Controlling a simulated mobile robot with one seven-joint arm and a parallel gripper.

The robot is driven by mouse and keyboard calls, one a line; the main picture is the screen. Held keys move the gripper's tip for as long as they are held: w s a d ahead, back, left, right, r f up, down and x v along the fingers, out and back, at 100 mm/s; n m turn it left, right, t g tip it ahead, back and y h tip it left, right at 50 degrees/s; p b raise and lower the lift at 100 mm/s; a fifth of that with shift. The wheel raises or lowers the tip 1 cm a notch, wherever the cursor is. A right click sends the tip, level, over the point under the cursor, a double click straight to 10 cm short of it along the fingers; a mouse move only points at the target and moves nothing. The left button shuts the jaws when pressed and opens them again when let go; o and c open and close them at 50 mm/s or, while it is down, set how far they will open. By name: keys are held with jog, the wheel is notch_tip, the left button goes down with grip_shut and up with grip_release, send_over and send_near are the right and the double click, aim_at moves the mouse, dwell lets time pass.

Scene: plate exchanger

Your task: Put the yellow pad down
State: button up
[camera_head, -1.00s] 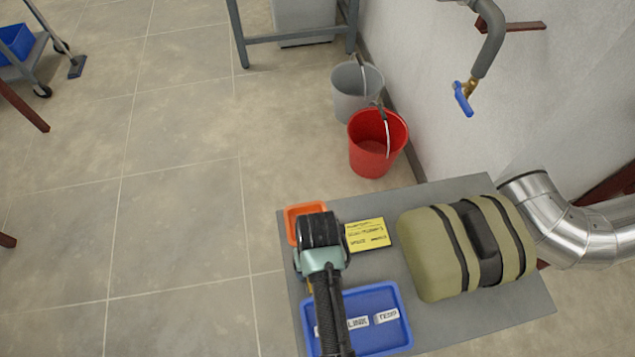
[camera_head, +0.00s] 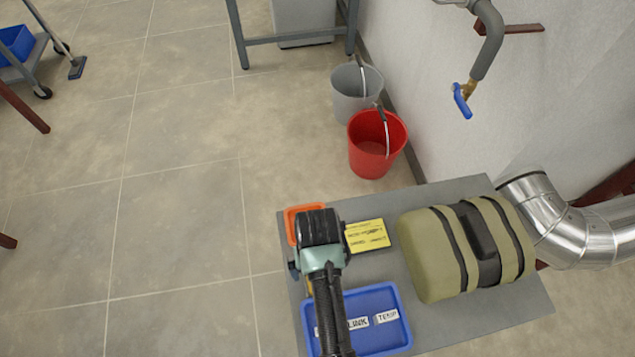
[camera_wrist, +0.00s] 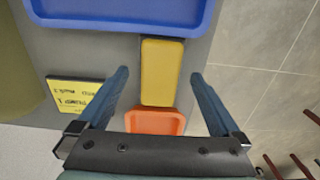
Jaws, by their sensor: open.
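The yellow pad (camera_wrist: 161,72) is a plain yellow block with dark edges. In the wrist view it lies on the grey tabletop between the blue tray and the orange tray. My gripper (camera_wrist: 160,74) is open, with one finger on each side of the pad and a gap on both sides. In the head view my gripper (camera_head: 320,250) is over the left part of the table and hides nearly all of the pad. The height of the fingertips above the tabletop is hard to tell.
The blue tray (camera_head: 391,339) holds labelled pieces, and the orange tray (camera_head: 290,222) is at the far left corner. A yellow written note (camera_head: 369,234) lies right of my gripper. An olive case (camera_head: 430,265) fills the table's right. Red (camera_head: 366,158) and grey buckets (camera_head: 348,105) stand beyond.

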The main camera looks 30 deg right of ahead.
notch_tip(320, 180, up, 10)
jog(key=p, duration=0.2)
